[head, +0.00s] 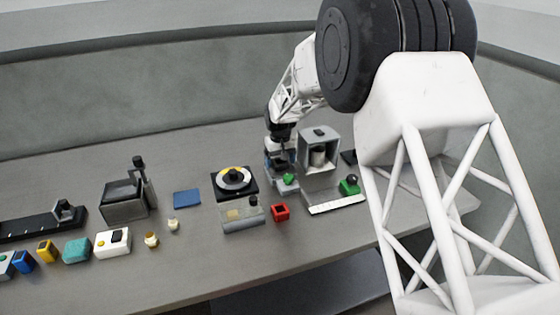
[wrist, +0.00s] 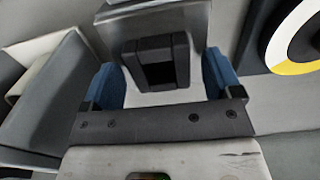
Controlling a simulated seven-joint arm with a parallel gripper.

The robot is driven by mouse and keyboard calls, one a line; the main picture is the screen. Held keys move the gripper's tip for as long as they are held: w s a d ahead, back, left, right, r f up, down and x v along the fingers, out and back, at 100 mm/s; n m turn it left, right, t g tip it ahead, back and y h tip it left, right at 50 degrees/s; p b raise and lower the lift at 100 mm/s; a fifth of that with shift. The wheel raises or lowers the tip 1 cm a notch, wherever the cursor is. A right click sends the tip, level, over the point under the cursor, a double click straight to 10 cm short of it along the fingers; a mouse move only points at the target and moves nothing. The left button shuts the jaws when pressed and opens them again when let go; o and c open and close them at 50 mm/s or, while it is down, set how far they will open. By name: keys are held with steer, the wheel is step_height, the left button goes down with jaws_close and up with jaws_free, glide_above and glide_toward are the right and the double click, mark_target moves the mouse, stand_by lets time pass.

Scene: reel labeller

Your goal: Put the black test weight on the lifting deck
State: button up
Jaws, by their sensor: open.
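In the wrist view a black square block (wrist: 184,58), apparently the black test weight, sits between the two blue fingers of my gripper (wrist: 164,82). The fingers are open and stand apart on either side of it; I see no clear contact. The block rests on or just over a pale grey plate (wrist: 150,98), which may be the lifting deck. In the head view my gripper (head: 280,158) points down just left of the grey open-fronted machine (head: 320,137). There the block is hidden by the gripper.
A green button (head: 288,179) is just below my gripper. A blue pad (head: 186,198) and several small items lie further left.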

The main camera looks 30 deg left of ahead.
step_height(320, 180, up, 12)
stand_by(0.7)
steer(key=shift+r, duration=0.1)
stand_by(0.8)
steer(key=s+d+r+m, duration=0.1)
steer(key=s+d+r, duration=0.35)
steer(key=d, duration=0.75)
steer(key=s+d+r+m+t, duration=0.15)
steer(key=s+d+r, duration=0.3)
steer(key=d, duration=0.75)
steer(key=s+d+r+m, duration=0.2)
steer(key=s+d+r, duration=0.3)
steer(key=d, duration=0.7)
steer(key=s+d+m, duration=0.2)
steer(key=s+d, duration=1.1)
steer(key=d, duration=0.1)
steer(key=s+d+f+m, duration=0.1)
steer(key=s+d, duration=0.3)
steer(key=s, duration=0.4)
steer(key=s+d+f+m+t, duration=0.1)
steer(key=s+d+f, duration=0.2)
steer(key=s, duration=0.5)
steer(key=shift+s+d+f+m, duration=0.2)
steer(key=shift+d+f+m, duration=0.05)
steer(key=shift+d+m, duration=0.1)
